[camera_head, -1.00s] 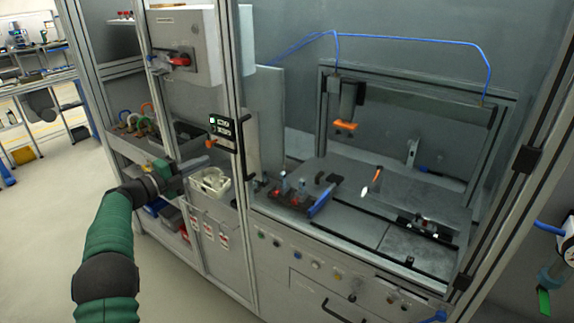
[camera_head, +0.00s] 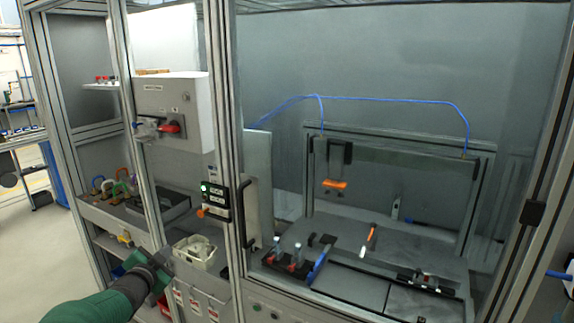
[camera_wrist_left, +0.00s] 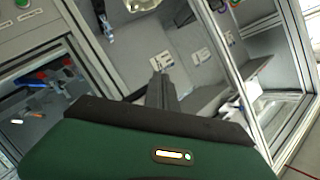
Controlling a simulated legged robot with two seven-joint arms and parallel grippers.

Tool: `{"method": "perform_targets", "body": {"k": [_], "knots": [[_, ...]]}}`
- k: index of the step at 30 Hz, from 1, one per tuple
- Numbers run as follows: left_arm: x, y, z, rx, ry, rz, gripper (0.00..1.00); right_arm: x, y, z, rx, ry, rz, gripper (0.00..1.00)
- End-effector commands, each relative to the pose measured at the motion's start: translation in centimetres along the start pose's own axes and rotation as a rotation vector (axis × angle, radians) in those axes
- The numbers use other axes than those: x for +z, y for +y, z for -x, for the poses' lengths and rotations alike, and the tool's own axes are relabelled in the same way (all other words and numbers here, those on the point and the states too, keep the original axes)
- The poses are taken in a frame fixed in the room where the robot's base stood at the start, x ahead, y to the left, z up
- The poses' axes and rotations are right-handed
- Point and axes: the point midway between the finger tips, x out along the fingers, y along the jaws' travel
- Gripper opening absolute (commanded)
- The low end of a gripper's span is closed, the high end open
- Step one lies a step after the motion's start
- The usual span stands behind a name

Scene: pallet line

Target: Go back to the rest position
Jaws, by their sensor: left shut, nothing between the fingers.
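My left gripper (camera_head: 164,256) is at the end of my green arm, which comes in from the lower left of the head view. It is in front of the cabinet's lower shelves, just left of a pale bin (camera_head: 195,254). It looks shut and empty. In the left wrist view its dark closed fingers (camera_wrist_left: 161,88) point toward grey cabinet panels with nothing held. I cannot tell its exact gap to the bin. My right gripper is not in view.
A framed cabinet (camera_head: 226,150) with a black door handle (camera_head: 243,212) stands ahead. Inside, a red-and-blue fixture (camera_head: 293,262) and an orange-tipped tool (camera_head: 335,185) sit over a grey worktop. A control box (camera_head: 172,112) hangs at left. Open floor (camera_head: 30,270) lies at far left.

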Motion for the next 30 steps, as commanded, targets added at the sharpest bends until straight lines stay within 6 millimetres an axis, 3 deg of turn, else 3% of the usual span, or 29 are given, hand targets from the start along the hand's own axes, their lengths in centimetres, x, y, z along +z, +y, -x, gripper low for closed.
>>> {"method": "perform_targets", "body": {"k": [1, 3, 5, 9, 12, 15, 19, 30], "knots": [[1.4, 3.4, 2.8, 0.053, -0.125, 0.126, 0.00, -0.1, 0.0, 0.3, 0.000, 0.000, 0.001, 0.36], [3.7, 8.1, 6.6, 0.122, -0.287, 0.266, 0.00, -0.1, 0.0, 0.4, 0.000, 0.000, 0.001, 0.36], [5.2, 12.2, 10.1, 0.183, -0.413, 0.358, 0.00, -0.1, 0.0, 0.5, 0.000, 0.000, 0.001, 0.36], [8.1, 20.5, 19.4, 0.316, -0.688, 0.516, 0.00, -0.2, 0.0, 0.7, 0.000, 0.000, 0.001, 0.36], [9.5, 24.8, 25.6, 0.388, -0.847, 0.585, 0.00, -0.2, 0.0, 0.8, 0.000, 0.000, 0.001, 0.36], [10.5, 27.4, 29.9, 0.434, -0.957, 0.623, 0.00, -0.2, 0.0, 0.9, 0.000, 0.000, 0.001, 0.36], [11.0, 28.6, 32.1, 0.457, -1.013, 0.641, 0.00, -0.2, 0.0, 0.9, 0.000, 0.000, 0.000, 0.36], [11.1, 28.6, 32.1, 0.457, -1.015, 0.641, 0.00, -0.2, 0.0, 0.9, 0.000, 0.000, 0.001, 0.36]]}}
